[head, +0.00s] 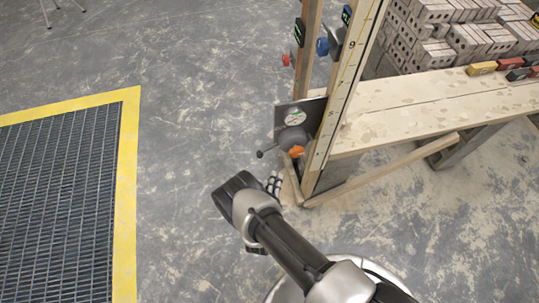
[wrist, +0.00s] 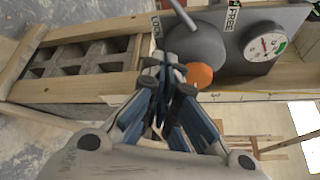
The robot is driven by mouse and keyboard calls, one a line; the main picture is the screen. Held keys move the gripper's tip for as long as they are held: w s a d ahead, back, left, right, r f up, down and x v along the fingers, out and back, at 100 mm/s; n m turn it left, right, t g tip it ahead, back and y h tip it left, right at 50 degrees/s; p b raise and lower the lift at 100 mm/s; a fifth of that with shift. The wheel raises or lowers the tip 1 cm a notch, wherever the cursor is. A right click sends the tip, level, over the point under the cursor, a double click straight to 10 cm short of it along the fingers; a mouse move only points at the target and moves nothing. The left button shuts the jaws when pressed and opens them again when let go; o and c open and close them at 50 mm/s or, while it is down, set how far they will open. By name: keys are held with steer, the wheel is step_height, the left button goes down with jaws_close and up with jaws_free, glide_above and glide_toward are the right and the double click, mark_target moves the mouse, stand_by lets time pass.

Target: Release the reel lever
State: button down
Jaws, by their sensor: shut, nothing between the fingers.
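The reel (head: 293,138) is a grey round hub on a dark plate at the foot of the wooden post. Its lever (head: 268,151) sticks out to the left and ends in a dark ball. In the wrist view the lever (wrist: 183,14) runs up from the hub (wrist: 195,48), between the LOCK and FREE labels and nearer LOCK; its end is out of frame. An orange knob (wrist: 198,76) sits below the hub. My gripper (wrist: 165,75) is shut and empty, in front of the hub's lower left. In the head view my gripper (head: 273,181) is below the lever, apparently apart from it.
A round dial (wrist: 265,46) is beside the hub. A wooden plank bench (head: 430,100) extends right, with stacked bricks (head: 440,30) behind. A wooden brace (head: 385,170) slopes below it. Open concrete floor and a yellow-edged grate (head: 60,200) lie left.

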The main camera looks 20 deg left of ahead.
steer(key=shift+s+a+f+n+y, duration=0.15)
steer(key=shift+s+f+n+y, duration=0.25)
steer(key=shift+s+f+n, duration=0.25)
steer(key=shift+w+f, duration=0.1)
steer(key=shift+w, duration=0.05)
steer(key=w+a+f+b, duration=0.1)
steer(key=w+f+b, duration=0.1)
steer(key=w, duration=0.8)
steer(key=shift+s+a+r+p, duration=0.1)
steer(key=shift+s+a+r, duration=0.25)
steer(key=shift+a, duration=0.25)
steer(key=shift+s+a+r+p, duration=0.1)
steer(key=shift+s+a+r, duration=0.2)
steer(key=shift+a, duration=0.35)
steer(key=shift+s+a+r+p, duration=0.1)
steer(key=shift+s+a+r, duration=0.25)
steer(key=shift+a, duration=0.25)
steer(key=shift+a+m, duration=0.15)
steer(key=shift+m, duration=0.1)
